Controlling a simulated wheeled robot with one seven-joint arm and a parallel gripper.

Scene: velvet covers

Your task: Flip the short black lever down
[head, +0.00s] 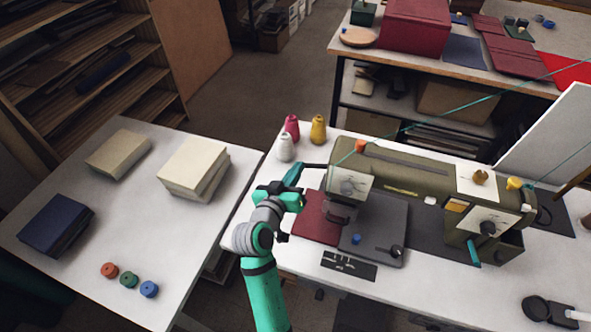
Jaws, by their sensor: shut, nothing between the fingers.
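The olive sewing machine (415,178) stands on the right-hand white table. A short black bar, which looks like the lever (317,165), sticks out leftward from the machine's left head, roughly level. A small dark curved part (336,218) shows lower, under that head. My gripper (297,167) is shut and empty at the left end of the black bar. It overlaps the bar's end in the picture; I cannot tell whether they touch. My wrist is just below and left of it.
White, pink and yellow thread cones (318,129) stand behind my gripper. A dark red piece (313,220) and a grey plate (375,232) lie under the machine head. The left table (190,255) holds books and small spools. A teal thread runs above the machine.

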